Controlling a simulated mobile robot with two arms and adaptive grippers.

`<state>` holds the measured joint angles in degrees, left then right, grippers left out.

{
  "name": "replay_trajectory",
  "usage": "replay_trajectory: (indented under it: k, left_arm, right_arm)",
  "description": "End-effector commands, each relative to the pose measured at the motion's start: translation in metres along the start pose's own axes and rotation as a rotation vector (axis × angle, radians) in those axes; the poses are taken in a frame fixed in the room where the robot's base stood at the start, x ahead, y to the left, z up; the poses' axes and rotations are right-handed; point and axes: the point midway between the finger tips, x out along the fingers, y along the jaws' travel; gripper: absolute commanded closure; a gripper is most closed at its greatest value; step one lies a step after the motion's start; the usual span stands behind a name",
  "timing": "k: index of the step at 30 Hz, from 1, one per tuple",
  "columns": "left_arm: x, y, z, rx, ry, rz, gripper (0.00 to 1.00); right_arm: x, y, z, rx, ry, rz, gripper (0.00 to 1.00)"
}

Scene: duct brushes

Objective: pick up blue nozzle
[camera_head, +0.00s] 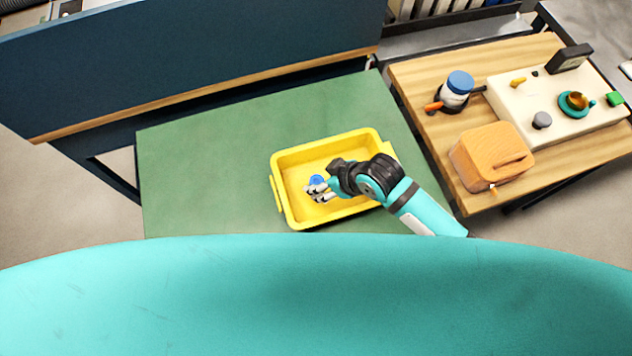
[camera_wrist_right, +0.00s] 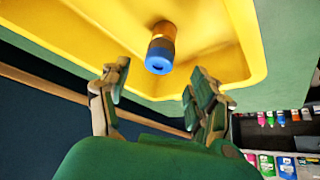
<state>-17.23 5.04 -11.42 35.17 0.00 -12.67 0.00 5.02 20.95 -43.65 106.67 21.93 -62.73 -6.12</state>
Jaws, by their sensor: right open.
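The blue nozzle (camera_head: 317,180) is in the yellow tray (camera_head: 291,206). In the right wrist view the nozzle (camera_wrist_right: 159,55) has a blue end toward the camera and a brass-coloured part behind it. My right gripper (camera_head: 318,191) reaches over the tray from the right, close to the nozzle. In the right wrist view the fingers of my right gripper (camera_wrist_right: 160,95) are spread apart with nothing between them. The nozzle lies ahead of the fingertips, roughly centred between them. My left gripper is not in view.
The tray stands on a green mat (camera_head: 205,170); the mat's left part is bare. A dark blue panel (camera_head: 200,60) rises behind.

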Motion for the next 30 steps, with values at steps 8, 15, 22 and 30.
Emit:
replay_trajectory:
  k: [8, 15, 22, 30]
  left_arm:
    - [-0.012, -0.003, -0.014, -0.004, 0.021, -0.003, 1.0]
    - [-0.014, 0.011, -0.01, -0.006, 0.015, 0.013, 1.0]
    - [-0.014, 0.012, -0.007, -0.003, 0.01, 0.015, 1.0]
    - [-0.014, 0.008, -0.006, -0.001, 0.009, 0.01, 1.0]
  right_arm:
    - [0.025, 0.001, 0.0, 0.001, -0.002, -0.001, 0.37]
    - [0.051, 0.002, 0.002, 0.001, -0.001, 0.0, 0.37]
    - [0.053, 0.002, 0.002, 0.0, 0.001, 0.001, 0.37]
    - [0.053, 0.002, 0.002, 0.0, 0.0, 0.001, 0.67]
